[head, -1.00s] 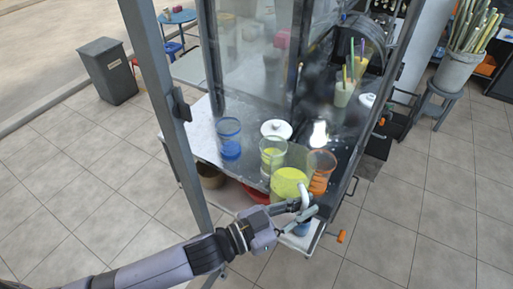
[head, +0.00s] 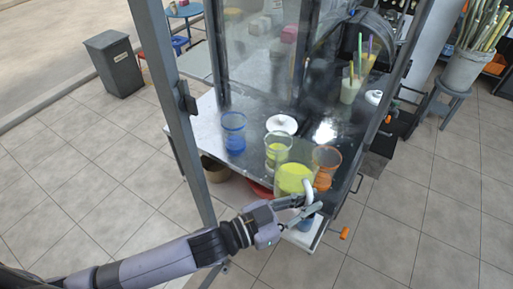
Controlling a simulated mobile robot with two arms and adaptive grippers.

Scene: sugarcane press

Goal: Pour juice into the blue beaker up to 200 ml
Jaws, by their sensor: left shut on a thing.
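The blue beaker (head: 232,140) stands upright on the left part of the stall counter. No juice is clearly visible in it. A clear jug of yellow-green juice (head: 292,181) with a white handle (head: 309,188) is at the counter's front edge, right of and nearer than the blue beaker. My left gripper (head: 304,208) is shut on the jug's handle. I cannot tell whether the jug rests on the counter or is just above it. My right gripper is not in view.
A green-marked beaker (head: 278,148) stands behind the jug and an orange beaker (head: 326,166) to its right. A white lid (head: 281,124) lies behind them. A grey stall post (head: 174,100) rises left of the blue beaker. Drink cups with straws (head: 350,88) stand farther back.

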